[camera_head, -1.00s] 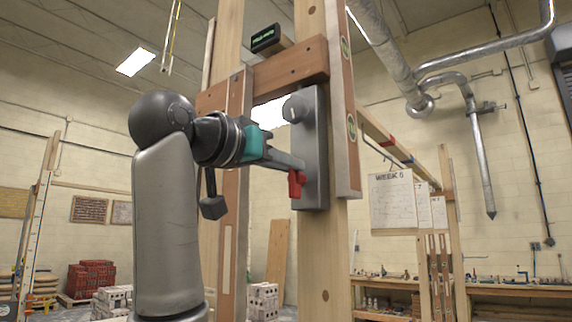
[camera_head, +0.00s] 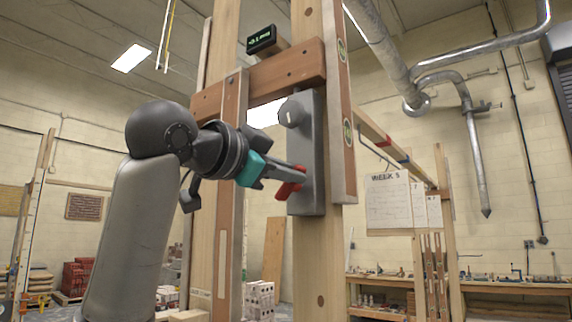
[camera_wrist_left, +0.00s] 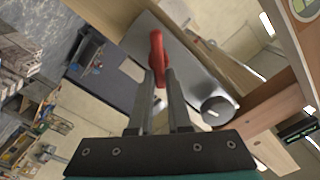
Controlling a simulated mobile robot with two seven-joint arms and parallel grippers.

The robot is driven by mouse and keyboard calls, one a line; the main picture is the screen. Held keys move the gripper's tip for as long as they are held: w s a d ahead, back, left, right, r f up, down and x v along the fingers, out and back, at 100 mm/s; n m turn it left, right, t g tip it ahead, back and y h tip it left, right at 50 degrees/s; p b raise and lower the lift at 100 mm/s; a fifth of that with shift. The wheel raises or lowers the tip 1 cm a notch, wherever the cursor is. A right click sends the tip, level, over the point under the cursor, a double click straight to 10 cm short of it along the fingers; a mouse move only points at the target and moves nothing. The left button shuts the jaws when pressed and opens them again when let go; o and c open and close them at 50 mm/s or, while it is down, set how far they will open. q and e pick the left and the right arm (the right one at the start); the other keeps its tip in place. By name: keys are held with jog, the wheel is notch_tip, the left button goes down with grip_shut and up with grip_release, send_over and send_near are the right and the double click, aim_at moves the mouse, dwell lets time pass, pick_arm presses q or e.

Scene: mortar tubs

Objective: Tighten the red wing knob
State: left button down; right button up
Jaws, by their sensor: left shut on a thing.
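The red wing knob (camera_head: 289,188) sits on the lower part of a grey metal plate (camera_head: 306,150) fixed to a wooden post. My left gripper (camera_head: 292,176) reaches in from the left and is shut on the knob. In the left wrist view the red knob (camera_wrist_left: 157,52) stands between the two fingertips (camera_wrist_left: 159,76). In the head view the knob's wings now lie tilted, and the fingers hide part of it. My right gripper is in neither view.
A round grey knob (camera_head: 291,113) sits above on the same plate. A small display with green characters (camera_head: 261,40) stands on the wooden crossbar (camera_head: 285,72). Wooden posts flank the plate closely. A workbench (camera_head: 500,285) stands at the back right.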

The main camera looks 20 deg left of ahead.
pick_arm(q)
jog(key=m+p, duration=0.1)
jog(key=m, duration=0.1)
jog(key=f+m+p, duration=0.1)
jog(key=m, duration=0.1)
jog(key=shift+d, duration=0.1)
jog(key=shift+d+f+m+p, duration=0.1)
jog(key=shift+f+m+p, duration=0.1)
jog(key=shift+m+p, duration=0.95)
jog(key=shift+f+m+p, duration=0.2)
jog(key=shift+m+p, duration=0.55)
jog(key=shift+m, duration=0.8)
jog(key=c, duration=0.9)
grip_release()
jog(key=shift+r, duration=0.1)
jog(key=shift+o, duration=0.2)
